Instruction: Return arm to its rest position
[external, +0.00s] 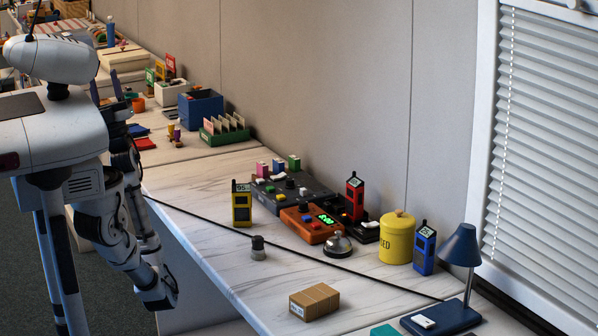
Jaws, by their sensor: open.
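My arm (110,225) is folded at the left beside my body, with its elbow low and its forearm rising. My gripper (107,90) is at the upper end, pointing up, with its two dark fingers apart. Nothing shows between the fingers. The gripper is in front of the far part of the counter in the picture and seems clear of the objects there.
The marbled counter (190,195) runs along the wall. It bears a yellow handset (241,204), an orange device (311,223), a bell (338,246), a yellow canister (397,238), a blue lamp (461,245) and a cardboard block (314,302). A black cable (300,255) crosses it.

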